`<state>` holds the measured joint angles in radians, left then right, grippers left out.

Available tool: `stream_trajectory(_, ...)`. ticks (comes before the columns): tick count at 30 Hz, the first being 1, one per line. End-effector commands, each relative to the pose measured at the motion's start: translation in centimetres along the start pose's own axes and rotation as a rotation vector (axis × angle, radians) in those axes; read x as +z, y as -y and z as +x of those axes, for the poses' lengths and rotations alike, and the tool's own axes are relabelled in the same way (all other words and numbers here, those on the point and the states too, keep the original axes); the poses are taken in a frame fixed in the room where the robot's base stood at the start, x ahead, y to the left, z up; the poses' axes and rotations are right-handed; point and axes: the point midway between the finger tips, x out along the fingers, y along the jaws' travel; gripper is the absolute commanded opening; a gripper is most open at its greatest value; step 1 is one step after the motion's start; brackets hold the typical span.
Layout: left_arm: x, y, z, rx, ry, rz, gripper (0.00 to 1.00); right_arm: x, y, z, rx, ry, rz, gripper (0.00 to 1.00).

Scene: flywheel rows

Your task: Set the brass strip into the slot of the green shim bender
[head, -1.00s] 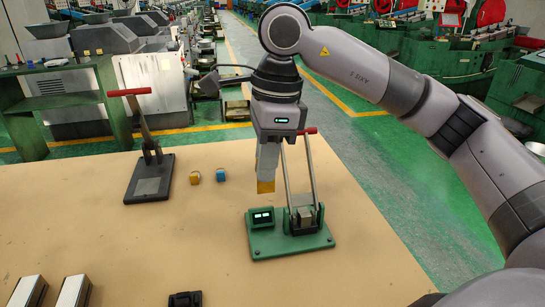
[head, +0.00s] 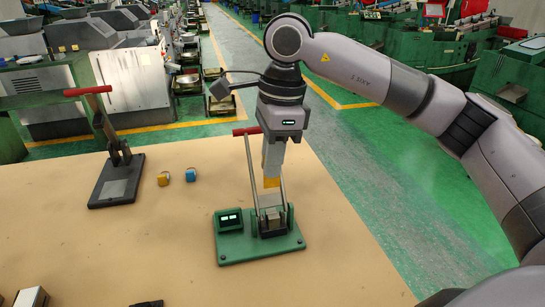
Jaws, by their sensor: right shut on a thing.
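The green shim bender (head: 230,249) stands on the tan table, a little below the middle of the head view. It has a green base, a small box with lit displays, a raised lever with a red handle (head: 247,131), and a metal block (head: 271,219) between dark cheeks. My right gripper (head: 271,172) points down over that block, shut on the brass strip (head: 271,183), of which a short yellow part shows below the fingers. The strip hangs upright between the lever's rods in the picture. I cannot tell whether its lower end touches the bender. My left gripper is out of view.
A black bender (head: 116,185) with a red lever stands at the left. A yellow tag-like piece (head: 163,179) and a blue one (head: 191,174) lie between the two benders. A pale metal block (head: 30,297) sits at lower left.

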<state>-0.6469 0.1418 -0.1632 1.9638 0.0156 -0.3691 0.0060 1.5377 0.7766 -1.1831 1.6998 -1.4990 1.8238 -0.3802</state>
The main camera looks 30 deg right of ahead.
Motion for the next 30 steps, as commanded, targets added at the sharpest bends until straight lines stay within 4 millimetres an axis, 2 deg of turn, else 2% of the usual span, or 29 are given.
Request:
stream_trajectory(8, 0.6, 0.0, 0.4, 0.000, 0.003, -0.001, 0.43, -0.1, 0.0, 0.7, 0.000, 0.000, 0.000, 0.00)
stream_trajectory(24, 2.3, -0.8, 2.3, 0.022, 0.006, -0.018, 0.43, -0.7, 0.0, 5.8, 0.000, 0.000, 0.000, 0.00)
stream_trajectory(30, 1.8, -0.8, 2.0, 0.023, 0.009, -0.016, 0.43, -0.7, 0.0, 5.2, -0.001, 0.000, 0.000, 0.00)
